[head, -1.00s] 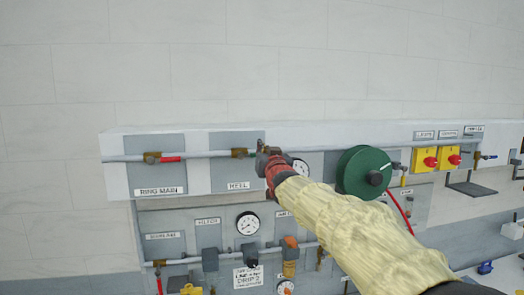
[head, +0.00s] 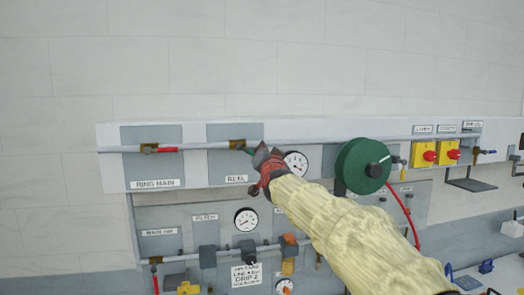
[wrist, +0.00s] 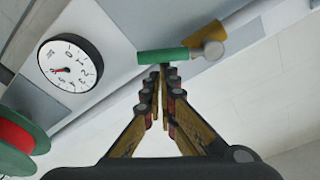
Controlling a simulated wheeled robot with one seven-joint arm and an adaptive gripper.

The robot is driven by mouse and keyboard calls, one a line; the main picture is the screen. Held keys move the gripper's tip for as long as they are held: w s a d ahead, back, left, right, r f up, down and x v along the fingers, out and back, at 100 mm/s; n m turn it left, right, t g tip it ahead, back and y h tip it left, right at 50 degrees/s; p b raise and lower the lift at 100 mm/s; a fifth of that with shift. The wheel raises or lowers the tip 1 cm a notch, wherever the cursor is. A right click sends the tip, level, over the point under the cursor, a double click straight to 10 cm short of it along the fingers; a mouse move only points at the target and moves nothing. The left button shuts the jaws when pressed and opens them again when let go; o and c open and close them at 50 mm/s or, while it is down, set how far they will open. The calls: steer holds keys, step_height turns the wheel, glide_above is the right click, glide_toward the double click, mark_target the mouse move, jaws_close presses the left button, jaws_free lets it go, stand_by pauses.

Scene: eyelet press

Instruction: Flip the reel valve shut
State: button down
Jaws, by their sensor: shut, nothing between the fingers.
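The reel valve sits on the pipe above the REEL label. Its brass body (head: 237,144) shows in the head view, with a bit of its green handle (head: 256,151) beside my fingertips. In the wrist view the green handle (wrist: 163,57) reaches left from the grey knob and brass body (wrist: 215,36). My gripper (head: 262,158) is shut and empty, just below the handle in the head view. In the wrist view my gripper's fingertips (wrist: 163,72) meet at the handle's lower edge, near its middle. I cannot tell whether they touch it.
A white-faced gauge (head: 296,163) is just right of my gripper, and a green reel (head: 362,166) stands farther right. The ring main valve's red handle (head: 167,149) lies along the pipe at left. More gauges and valves fill the lower panel. The wall above is clear.

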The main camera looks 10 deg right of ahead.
steer(key=a+f+m+g+h+p, duration=0.1)
steer(key=a+f+m, duration=0.3)
steer(key=m, duration=0.8)
steer(key=shift+f+g, duration=0.3)
steer(key=shift+f, duration=0.6)
steer(key=shift+a+m, duration=0.1)
steer(key=shift+m, duration=0.2)
